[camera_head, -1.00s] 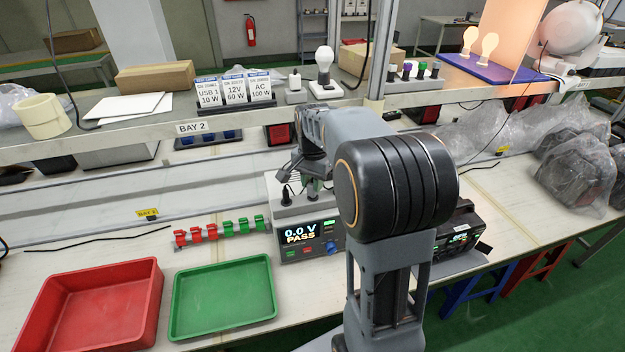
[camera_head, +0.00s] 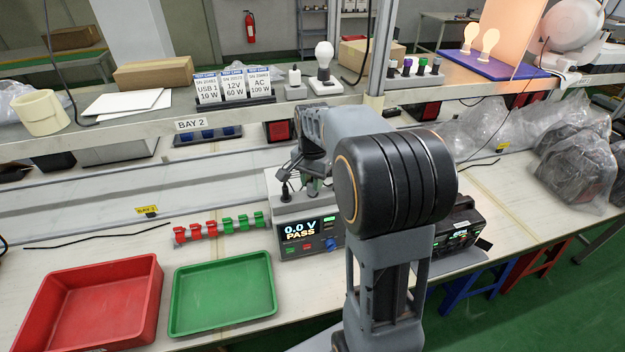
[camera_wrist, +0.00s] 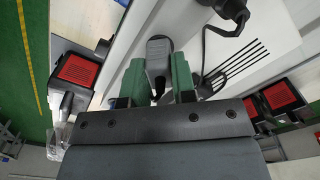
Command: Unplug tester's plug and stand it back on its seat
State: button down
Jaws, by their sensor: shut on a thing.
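The tester (camera_head: 292,211) is a grey box on the bench in the head view. Its screen (camera_head: 301,229) reads 0.0 V PASS. A black plug-like piece with a cable (camera_head: 285,190) stands upright on its top at the left; a black corded piece also shows in the wrist view (camera_wrist: 234,10). My gripper (camera_wrist: 157,75) has green-lined fingers shut on a dark grey plug (camera_wrist: 158,48) over the pale tester top. In the head view my gripper is at the tester's top, mostly hidden by my arm. I cannot tell whether the held plug still touches a socket.
A row of red and green clips (camera_head: 219,226) lies left of the tester. A red tray (camera_head: 152,312) and a green tray (camera_head: 222,329) stand at front left. A black powered unit (camera_head: 460,225) is at the right. The shelf edge (camera_head: 110,138) runs behind and above.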

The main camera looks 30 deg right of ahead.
jog(key=c, duration=0.8)
grip_release()
jog(key=shift+c, duration=0.2)
jog(key=shift+r, duration=0.15)
notch_tip(320, 180, up, 14)
jog(key=shift+f, duration=0.25)
jog(key=s+a+f+n+t, duration=0.2)
jog(key=s+a+f+n, duration=0.2)
jog(key=s, duration=0.4)
jog(key=s+a+f+n+t, duration=0.2)
jog(key=s+a+f+n, duration=0.3)
jog(key=s+f+n, duration=0.2)
jog(key=shift+s+a+f, duration=0.2)
jog(key=shift+s, duration=0.3)
